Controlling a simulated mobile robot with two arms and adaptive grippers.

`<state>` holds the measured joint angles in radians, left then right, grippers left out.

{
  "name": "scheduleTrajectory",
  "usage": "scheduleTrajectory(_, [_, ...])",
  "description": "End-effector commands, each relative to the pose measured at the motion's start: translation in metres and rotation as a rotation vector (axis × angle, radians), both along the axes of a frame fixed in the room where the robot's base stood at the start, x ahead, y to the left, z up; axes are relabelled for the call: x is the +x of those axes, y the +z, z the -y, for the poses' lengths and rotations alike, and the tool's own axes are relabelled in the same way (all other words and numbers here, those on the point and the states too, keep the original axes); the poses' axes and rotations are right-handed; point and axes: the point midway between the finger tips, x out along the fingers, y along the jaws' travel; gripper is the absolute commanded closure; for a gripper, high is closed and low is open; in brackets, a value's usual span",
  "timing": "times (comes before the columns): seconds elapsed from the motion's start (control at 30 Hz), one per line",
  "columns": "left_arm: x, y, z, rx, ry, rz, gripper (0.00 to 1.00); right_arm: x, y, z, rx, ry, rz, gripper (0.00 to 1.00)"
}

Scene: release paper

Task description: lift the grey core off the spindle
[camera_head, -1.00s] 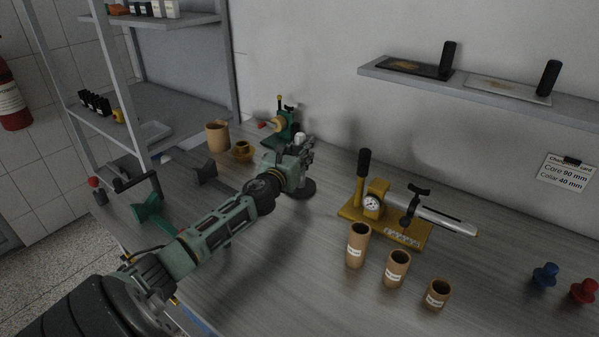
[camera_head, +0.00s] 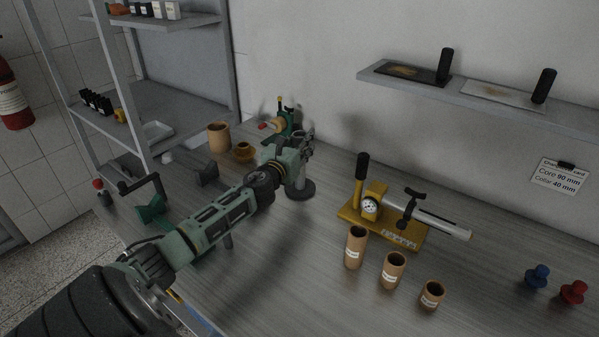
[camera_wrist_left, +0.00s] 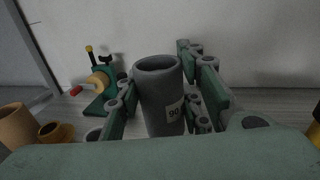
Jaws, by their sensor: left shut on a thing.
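The grey core (camera_wrist_left: 162,98) stands upright between the fingers of my left gripper (camera_wrist_left: 160,105) in the left wrist view, with a "90" label on its side. The gripper is shut on it. Its open top looks dark inside, and no spindle tip shows there. In the head view my left gripper (camera_head: 292,158) is above a round dark spindle base (camera_head: 300,193). A grey upright part shows between gripper and base; I cannot tell whether it is core or spindle. My right gripper is not in view.
A yellow device (camera_head: 385,228) with a gauge stands to the right, with brown cores (camera_head: 355,248) before it. A green device (camera_head: 288,122) stands behind my gripper. Blue (camera_head: 537,277) and red (camera_head: 573,292) knobs stand far right.

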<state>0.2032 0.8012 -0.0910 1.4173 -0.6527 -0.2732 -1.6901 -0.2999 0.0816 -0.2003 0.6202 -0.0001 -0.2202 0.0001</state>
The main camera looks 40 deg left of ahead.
Motion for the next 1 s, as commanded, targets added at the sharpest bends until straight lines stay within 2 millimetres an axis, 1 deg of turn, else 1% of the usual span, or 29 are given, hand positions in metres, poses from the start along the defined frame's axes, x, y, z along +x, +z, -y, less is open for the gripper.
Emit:
scheduleTrajectory(0.03, [0.0,0.006,0.0,0.001,0.0,0.001,0.91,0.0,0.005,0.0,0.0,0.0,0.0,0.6])
scheduleTrajectory(0.53, [0.0,0.031,0.0,0.001,0.0,0.001,0.91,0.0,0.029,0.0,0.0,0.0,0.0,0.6])
scheduleTrajectory(1.0, [0.0,0.034,0.0,0.0,0.0,0.001,0.91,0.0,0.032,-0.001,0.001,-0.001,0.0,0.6])
